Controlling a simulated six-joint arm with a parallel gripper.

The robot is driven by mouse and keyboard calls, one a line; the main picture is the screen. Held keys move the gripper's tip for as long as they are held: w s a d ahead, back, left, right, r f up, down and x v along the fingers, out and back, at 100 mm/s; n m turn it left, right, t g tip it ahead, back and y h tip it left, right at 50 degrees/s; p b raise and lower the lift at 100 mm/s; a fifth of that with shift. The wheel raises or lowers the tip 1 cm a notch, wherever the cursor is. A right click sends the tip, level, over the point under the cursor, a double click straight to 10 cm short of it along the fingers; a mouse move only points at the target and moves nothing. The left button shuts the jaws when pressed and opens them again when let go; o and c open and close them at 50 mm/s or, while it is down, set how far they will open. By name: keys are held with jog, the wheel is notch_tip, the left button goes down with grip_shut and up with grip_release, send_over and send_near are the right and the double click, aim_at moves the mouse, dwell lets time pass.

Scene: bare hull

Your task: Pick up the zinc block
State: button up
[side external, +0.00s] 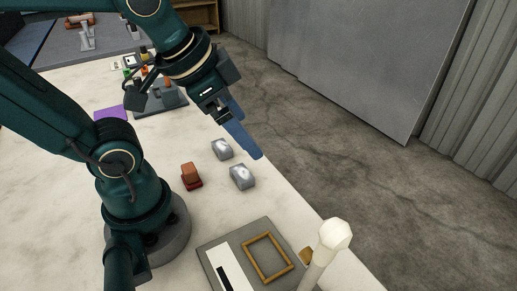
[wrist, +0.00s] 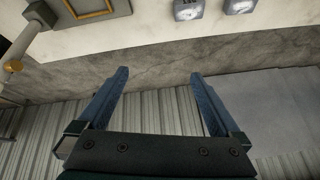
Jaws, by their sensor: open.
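Two similar silvery-grey blocks stand on the pale worktop in the side external view: one farther back (side external: 222,149) and one nearer the camera (side external: 242,177). I cannot tell which is the zinc block. Both also show at the top edge of the wrist view, partly cut off, one at left (wrist: 188,10) and one at right (wrist: 238,6). My gripper (side external: 250,137) has blue fingers spread apart with nothing between them. It is raised and tilted out near the table's edge, apart from the blocks. In the wrist view the fingers (wrist: 159,74) point toward the floor and wall beyond the table.
A reddish-brown block (side external: 191,176) stands left of the grey blocks. A grey board (side external: 222,246) with a yellow-brown frame (side external: 267,258) lies nearer the camera, beside a white post (side external: 330,242). A purple sheet (side external: 111,113) and small items lie farther back. Worktop around the blocks is clear.

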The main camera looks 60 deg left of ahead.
jog(key=w+a+f+g, duration=0.2)
jog(key=w+a, duration=0.2)
jog(key=a, duration=0.1)
jog(key=n+g, duration=0.2)
jog(key=g, duration=0.2)
send_over(222, 145)
notch_tip(222, 145, down, 10)
jog(key=shift+w+d+r, duration=0.1)
jog(key=shift+r, duration=0.15)
jog(key=shift+f+n, duration=0.25)
jog(key=shift+n, duration=0.05)
jog(key=shift+f, duration=2.35)
jog(key=shift+c, duration=0.3)
grip_shut()
